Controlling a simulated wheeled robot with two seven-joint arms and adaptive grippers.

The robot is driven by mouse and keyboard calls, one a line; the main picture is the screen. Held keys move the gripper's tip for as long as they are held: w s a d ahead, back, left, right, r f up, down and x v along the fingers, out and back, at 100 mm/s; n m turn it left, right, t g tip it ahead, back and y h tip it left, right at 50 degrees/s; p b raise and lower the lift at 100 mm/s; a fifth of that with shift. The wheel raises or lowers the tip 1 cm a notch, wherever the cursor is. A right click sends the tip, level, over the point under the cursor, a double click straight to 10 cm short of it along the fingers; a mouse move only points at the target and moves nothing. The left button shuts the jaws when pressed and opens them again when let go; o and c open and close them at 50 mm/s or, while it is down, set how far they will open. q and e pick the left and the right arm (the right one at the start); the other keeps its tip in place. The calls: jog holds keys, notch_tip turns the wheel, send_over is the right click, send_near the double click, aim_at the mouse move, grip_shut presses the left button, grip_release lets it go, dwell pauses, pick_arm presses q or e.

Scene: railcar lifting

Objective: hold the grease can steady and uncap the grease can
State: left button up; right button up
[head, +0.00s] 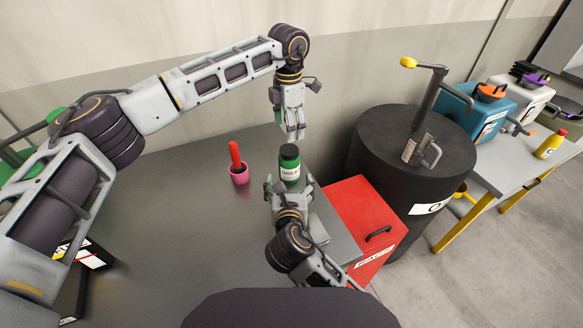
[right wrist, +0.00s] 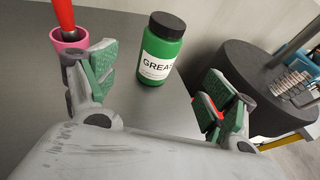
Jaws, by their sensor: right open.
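The grease can (head: 290,172) is a green bottle with a white label and a black cap (head: 289,152). It stands upright on the grey table. My right gripper (head: 289,182) is open on the near side of it. In the right wrist view the can (right wrist: 162,55) stands upright just beyond the open fingers (right wrist: 160,85), in the gap between them, with no visible contact. My left gripper (head: 294,135) points down from above, over and just behind the cap, apart from it. Its fingers look close together, but their opening is unclear.
A pink cup (head: 239,176) with a red-handled tool (head: 235,154) stands left of the can. A red box (head: 365,215) is to the right, beside a large black drum (head: 400,170). The table (head: 185,225) has free room at left.

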aim_at(289, 161)
jog(key=shift+x, duration=6.9)
grip_shut()
pick_arm(q)
jog(key=shift+m, duration=0.4)
jog(key=shift+m, duration=1.9)
